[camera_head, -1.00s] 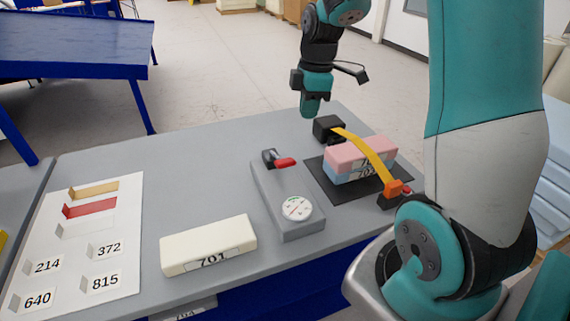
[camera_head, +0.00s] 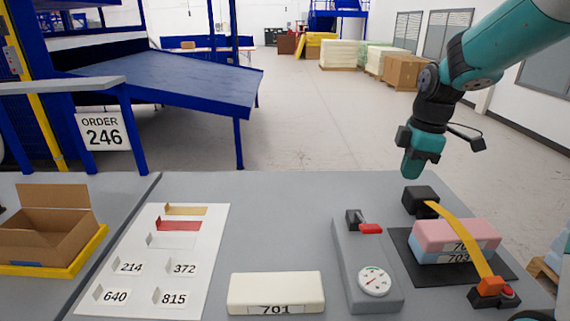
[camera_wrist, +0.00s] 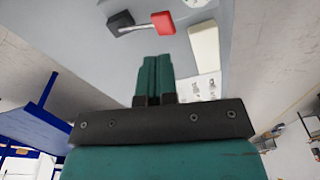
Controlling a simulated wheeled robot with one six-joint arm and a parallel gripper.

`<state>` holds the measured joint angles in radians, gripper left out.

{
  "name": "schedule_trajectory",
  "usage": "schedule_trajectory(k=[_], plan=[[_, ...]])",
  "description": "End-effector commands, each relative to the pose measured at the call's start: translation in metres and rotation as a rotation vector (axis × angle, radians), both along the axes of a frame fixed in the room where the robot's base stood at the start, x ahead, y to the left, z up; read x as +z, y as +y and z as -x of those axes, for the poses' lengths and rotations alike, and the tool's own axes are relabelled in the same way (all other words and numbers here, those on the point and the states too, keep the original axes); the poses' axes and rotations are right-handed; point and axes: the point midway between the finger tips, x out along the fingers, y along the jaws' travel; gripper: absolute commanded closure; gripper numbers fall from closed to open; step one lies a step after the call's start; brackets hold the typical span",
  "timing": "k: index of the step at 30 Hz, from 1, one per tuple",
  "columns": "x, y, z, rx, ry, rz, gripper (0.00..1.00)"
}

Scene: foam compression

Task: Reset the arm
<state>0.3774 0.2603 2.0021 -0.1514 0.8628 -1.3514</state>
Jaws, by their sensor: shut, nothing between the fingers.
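My gripper (camera_head: 411,166) is shut and empty. It hangs in the air above the back right of the grey table (camera_head: 290,200), near the black block of the strap fixture. In the wrist view its two teal fingers (camera_wrist: 156,75) lie together with nothing between them. A pink foam block lies on a blue one (camera_head: 450,243), with a yellow strap (camera_head: 462,238) across them. The strap runs from a black block (camera_head: 420,199) to an orange clip (camera_head: 490,285). My gripper is apart from all of these.
A grey gauge device (camera_head: 365,265) with a red lever (camera_head: 370,229) stands left of the foam. A cream block 701 (camera_head: 276,292) and a white label sheet (camera_head: 160,255) lie on the table. A cardboard box (camera_head: 45,228) sits in a yellow tray at the left.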

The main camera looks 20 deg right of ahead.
Motion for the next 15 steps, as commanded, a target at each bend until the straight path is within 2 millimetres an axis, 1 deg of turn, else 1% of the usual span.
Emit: schedule_trajectory(k=[2,4,5,8,9,11,12,14,15], plan=[[0.0,0.004,0.001,-0.003,-0.001,-0.003,1.0],[0.002,0.02,0.004,-0.016,-0.006,-0.011,1.0],[0.003,0.032,0.006,-0.027,-0.009,-0.018,1.0],[0.007,0.086,0.025,-0.088,-0.016,-0.059,1.0],[0.008,0.112,0.038,-0.122,-0.015,-0.083,1.0],[0.009,0.15,0.061,-0.176,-0.006,-0.122,1.0],[0.009,0.172,0.079,-0.212,0.005,-0.148,1.0],[0.008,0.201,0.107,-0.266,0.028,-0.186,1.0],[0.007,0.217,0.126,-0.302,0.047,-0.209,1.0]])
